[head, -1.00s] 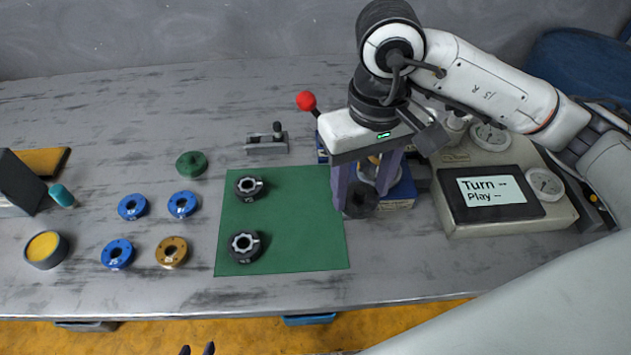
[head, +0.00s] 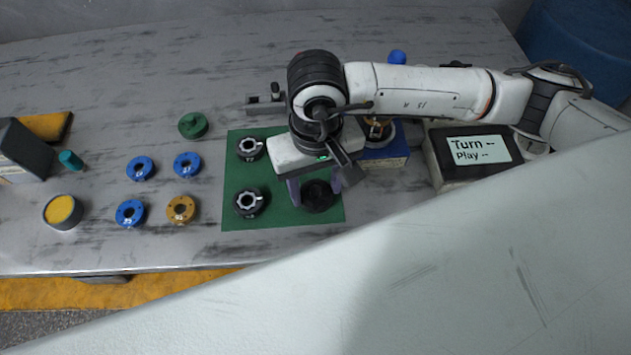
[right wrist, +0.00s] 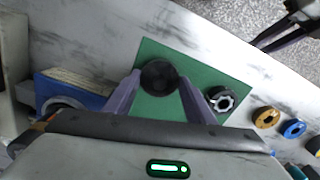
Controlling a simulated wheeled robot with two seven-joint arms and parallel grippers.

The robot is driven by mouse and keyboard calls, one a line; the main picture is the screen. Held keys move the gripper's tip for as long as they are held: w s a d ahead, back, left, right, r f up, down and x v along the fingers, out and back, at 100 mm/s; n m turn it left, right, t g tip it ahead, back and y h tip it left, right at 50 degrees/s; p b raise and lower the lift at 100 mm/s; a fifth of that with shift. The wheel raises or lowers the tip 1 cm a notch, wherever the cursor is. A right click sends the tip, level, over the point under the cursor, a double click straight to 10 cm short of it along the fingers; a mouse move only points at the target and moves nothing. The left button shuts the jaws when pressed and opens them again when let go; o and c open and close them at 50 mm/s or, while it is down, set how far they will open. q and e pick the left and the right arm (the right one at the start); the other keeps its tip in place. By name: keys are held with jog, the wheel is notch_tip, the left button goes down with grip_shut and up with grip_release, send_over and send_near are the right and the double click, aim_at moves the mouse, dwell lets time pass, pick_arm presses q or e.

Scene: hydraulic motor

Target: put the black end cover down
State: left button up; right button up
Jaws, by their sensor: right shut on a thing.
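The black end cover (head: 320,197) is a dark round disc between the fingers of my right gripper (head: 315,190). The gripper is shut on it, pointing down over the right front part of the green mat (head: 285,219). In the right wrist view the cover (right wrist: 158,75) sits between both fingertips with the mat (right wrist: 205,68) behind it. I cannot tell whether it touches the mat. My left gripper (right wrist: 275,38) shows at the top right of the right wrist view, its two dark fingers apart and empty.
Two black ring parts, one at the back (head: 250,148) and one in front (head: 248,202), lie on the mat's left side. A blue-based assembly (head: 385,158) stands right of the mat. Blue rings (head: 141,168), a brown ring (head: 181,209) and a green part (head: 193,125) lie left.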

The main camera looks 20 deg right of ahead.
aim_at(315, 190)
jog(key=shift+f+b, duration=0.25)
jog(key=shift+b, duration=0.05)
jog(key=o, duration=1.3)
jog(key=shift+r, duration=0.1)
notch_tip(315, 190, up, 12)
jog(key=shift+r, duration=0.15)
